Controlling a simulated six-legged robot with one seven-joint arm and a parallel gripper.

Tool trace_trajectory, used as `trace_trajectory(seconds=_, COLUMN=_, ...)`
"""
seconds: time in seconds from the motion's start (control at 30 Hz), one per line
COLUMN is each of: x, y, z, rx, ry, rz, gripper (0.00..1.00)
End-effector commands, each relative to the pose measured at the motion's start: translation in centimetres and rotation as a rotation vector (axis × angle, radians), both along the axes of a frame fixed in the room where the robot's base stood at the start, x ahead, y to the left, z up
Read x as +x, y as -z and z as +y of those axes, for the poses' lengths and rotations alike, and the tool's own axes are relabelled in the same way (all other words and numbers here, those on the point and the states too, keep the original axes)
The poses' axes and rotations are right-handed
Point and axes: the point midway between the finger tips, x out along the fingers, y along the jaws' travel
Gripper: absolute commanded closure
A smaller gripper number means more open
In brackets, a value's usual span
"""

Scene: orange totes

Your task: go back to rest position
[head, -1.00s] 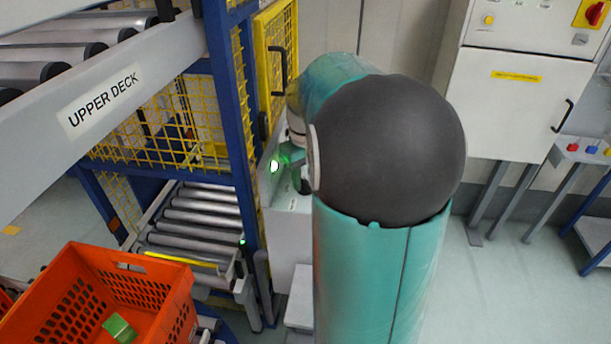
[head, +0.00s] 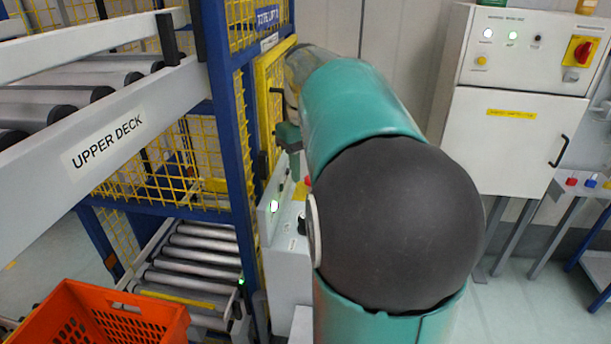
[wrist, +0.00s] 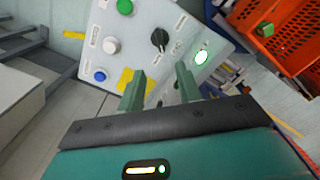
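My gripper (wrist: 160,82) shows in the wrist view with its two green fingers apart and nothing between them. It is open in front of a grey control box (wrist: 139,22), apart from it as far as I can tell. The box carries a green, a white and a blue button, a black rotary knob (wrist: 159,40) and a lit round button (wrist: 201,57). In the head view my gripper (head: 290,138) is small and partly hidden beside my teal arm, above the control box (head: 285,240).
An orange tote (head: 100,318) stands at the lower left, below the grey upper deck beam (head: 110,140). A blue post (head: 228,150) and yellow mesh gate (head: 270,100) stand close to my arm. A white cabinet (head: 510,140) is at the right, with clear floor before it.

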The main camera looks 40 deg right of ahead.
Motion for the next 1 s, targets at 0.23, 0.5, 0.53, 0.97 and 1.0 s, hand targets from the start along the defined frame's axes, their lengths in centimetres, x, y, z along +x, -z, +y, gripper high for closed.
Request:
trace_trajectory(seconds=0.23, x=0.0, y=0.0, z=0.0, rx=0.0, ry=0.0, rz=0.0, gripper=0.65)
trace_trajectory(seconds=0.5, x=0.0, y=0.0, z=0.2, rx=-0.002, ry=-0.001, rz=-0.003, gripper=0.65)
trace_trajectory(seconds=0.53, x=0.0, y=0.0, z=0.5, rx=-0.005, ry=-0.003, rz=-0.006, gripper=0.65)
trace_trajectory(seconds=0.97, x=-3.5, y=1.3, z=16.1, rx=-0.088, ry=-0.08, rz=-0.228, gripper=0.65)
trace_trajectory(seconds=1.0, x=-4.2, y=1.7, z=17.5, rx=-0.09, ry=-0.088, rz=-0.257, gripper=0.65)
